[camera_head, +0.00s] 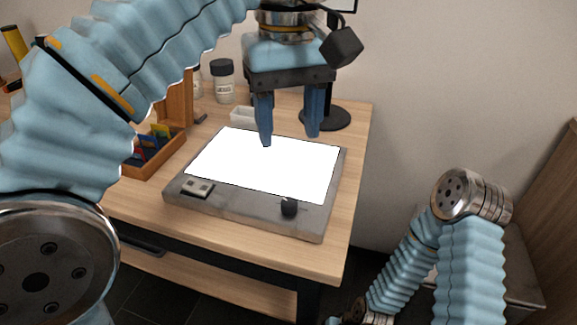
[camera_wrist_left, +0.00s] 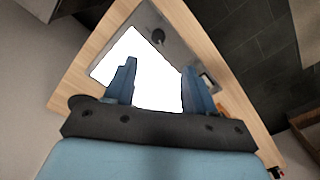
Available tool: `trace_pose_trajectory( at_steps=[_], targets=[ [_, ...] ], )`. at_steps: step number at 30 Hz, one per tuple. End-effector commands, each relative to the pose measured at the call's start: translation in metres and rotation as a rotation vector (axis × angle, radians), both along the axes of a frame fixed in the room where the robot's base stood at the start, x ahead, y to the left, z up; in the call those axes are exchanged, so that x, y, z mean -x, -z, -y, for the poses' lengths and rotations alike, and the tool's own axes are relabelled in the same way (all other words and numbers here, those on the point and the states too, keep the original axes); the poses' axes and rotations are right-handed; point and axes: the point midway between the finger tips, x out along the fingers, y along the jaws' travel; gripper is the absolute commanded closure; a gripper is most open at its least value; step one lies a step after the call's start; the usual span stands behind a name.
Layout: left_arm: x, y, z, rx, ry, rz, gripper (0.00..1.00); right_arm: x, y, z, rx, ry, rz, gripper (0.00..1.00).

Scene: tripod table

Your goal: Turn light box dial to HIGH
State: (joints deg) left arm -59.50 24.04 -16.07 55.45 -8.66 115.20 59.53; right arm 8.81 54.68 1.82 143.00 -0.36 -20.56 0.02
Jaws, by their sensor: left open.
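The light box (camera_head: 240,213) is a grey slab with a glowing white panel, lying on the wooden table. Its black dial (camera_head: 289,207) is on the front face at the right; the dial's setting is too small to read. A switch plate (camera_head: 197,187) is at the front left. My left gripper (camera_head: 290,140) is open and empty, pointing down above the back of the panel, apart from the dial. In the left wrist view the open fingers (camera_wrist_left: 158,88) frame the white panel, and the dial (camera_wrist_left: 158,36) shows beyond them. My right gripper is not visible; only its arm shows at lower right.
On the table (camera_head: 340,215), a wooden tray (camera_head: 150,158) with coloured cards stands left of the light box. A jar (camera_head: 222,82) and a small white container (camera_head: 243,115) stand behind it. A black round stand base (camera_head: 330,119) is at the back right.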

Motion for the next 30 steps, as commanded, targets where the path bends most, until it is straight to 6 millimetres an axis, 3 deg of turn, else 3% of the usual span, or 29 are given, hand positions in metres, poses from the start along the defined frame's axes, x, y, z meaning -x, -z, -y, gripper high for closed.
trace_pose_trajectory(
  at_steps=[5, 9, 21, 30],
  targets=[
    [0.000, 0.011, 0.000, 0.000, 0.001, 0.000, 0.45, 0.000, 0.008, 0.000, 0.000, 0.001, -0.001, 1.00],
    [0.001, 0.038, 0.000, -0.001, 0.001, -0.001, 0.45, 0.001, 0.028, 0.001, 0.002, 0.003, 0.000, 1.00],
    [0.001, 0.120, 0.000, -0.001, 0.001, -0.001, 0.45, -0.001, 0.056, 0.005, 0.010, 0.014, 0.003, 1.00],
    [0.000, 0.139, 0.000, 0.000, 0.001, 0.000, 0.45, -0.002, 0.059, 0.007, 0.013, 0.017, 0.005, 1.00]
  ],
)
